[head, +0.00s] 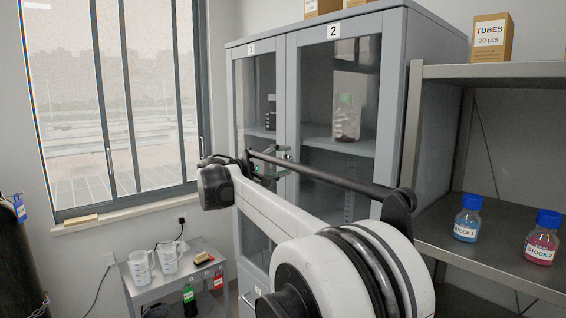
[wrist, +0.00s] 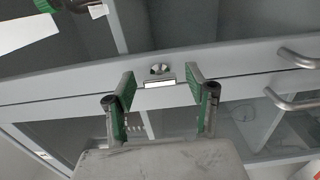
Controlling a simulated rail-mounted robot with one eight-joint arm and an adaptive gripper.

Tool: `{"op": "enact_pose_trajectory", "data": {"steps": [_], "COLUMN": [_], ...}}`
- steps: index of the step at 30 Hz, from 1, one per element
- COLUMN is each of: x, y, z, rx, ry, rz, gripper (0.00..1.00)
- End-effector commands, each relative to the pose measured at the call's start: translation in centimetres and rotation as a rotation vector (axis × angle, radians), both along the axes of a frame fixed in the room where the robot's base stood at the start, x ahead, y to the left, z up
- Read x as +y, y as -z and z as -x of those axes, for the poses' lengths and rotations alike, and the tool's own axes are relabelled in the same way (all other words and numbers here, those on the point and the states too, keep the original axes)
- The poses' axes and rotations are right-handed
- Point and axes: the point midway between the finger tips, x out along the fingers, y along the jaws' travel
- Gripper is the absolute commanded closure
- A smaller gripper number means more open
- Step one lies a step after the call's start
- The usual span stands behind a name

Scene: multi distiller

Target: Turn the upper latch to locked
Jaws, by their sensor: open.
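The upper latch (wrist: 160,69) is a small silver knob on the pale grey cabinet door frame, at the upper middle of the wrist view. A small white plate (wrist: 160,84) lies just beside it. My gripper (wrist: 162,86) is open, with one green-padded finger on each side of the plate and nothing between the pads. The knob shows just beyond the fingertips; I cannot tell whether they touch the door. In the head view my gripper (head: 268,165) is by the cabinet's door seam, partly behind my arm. The knob's lock position is too small to read.
Two metal door handles (wrist: 292,82) stick out to the right of the fingers in the wrist view. The grey cabinet (head: 292,100) has glass doors. A shelf (head: 500,262) with a blue bottle (head: 467,220) and a red bottle (head: 542,240) stands right. A low table (head: 170,282) stands left.

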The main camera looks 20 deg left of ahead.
Motion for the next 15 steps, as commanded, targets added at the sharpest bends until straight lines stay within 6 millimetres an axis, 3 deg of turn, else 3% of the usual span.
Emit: {"op": "enact_pose_trajectory", "data": {"steps": [5,15], "x": [1.1,4.3], "y": [0.0,0.0], "z": [1.7,7.4], "rx": [0.0,0.0], "ry": [-0.004,-0.003], "rz": [0.0,0.0], "gripper": [0.49,0.49]}}
